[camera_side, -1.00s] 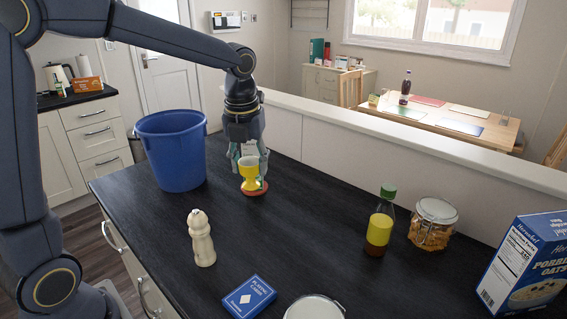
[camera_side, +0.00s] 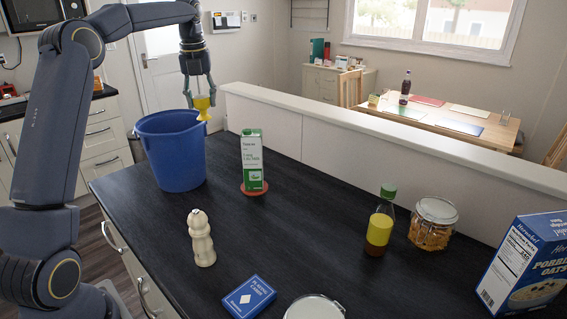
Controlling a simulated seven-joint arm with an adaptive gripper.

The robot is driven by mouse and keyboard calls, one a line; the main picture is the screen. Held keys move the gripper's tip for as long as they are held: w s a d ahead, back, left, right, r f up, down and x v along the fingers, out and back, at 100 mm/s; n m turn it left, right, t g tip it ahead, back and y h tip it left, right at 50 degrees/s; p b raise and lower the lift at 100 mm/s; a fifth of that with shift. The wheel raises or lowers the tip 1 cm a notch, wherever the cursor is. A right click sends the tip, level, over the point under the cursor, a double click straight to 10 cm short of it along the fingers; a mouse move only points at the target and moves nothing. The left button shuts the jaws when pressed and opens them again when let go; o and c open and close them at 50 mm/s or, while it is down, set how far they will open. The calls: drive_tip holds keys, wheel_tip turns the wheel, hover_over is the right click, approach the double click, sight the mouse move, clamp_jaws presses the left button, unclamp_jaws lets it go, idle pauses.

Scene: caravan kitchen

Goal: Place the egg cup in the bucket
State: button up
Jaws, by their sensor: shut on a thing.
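The yellow egg cup (camera_side: 202,103) is held between the fingers of my gripper (camera_side: 200,92), which is shut on it. The egg cup is up at the right side of the bucket's rim in the picture; I cannot tell whether it is over the opening or beyond the rim. The blue bucket (camera_side: 178,158) stands upright on the dark worktop at the left. Its inside is mostly hidden from this side.
A green and white carton (camera_side: 252,158) stands on a red round mat (camera_side: 255,191) right of the bucket.

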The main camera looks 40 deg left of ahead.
drive_tip(key=s+a+f+n, duration=0.1)
drive_tip(key=s+a, duration=0.2)
drive_tip(key=a, duration=0.5)
drive_tip(key=s+a+f+n, duration=0.1)
drive_tip(key=s+a+n, duration=0.15)
drive_tip(key=a, duration=0.55)
drive_tip(key=shift+m, duration=0.45)
drive_tip(key=shift+s+d+f, duration=0.1)
drive_tip(key=shift+d+f, duration=0.05)
drive_tip(key=shift+f, duration=5.55)
drive_tip(key=shift+s+d+f, duration=0.1)
drive_tip(key=shift+f, duration=5.6)
drive_tip(key=shift+f, duration=0.1)
drive_tip(key=o, duration=1.2)
drive_tip(key=shift+c, duration=0.2)
wheel_tip(320, 180, up, 12)
drive_tip(key=d, duration=0.1)
drive_tip(key=shift+s+d, duration=0.35)
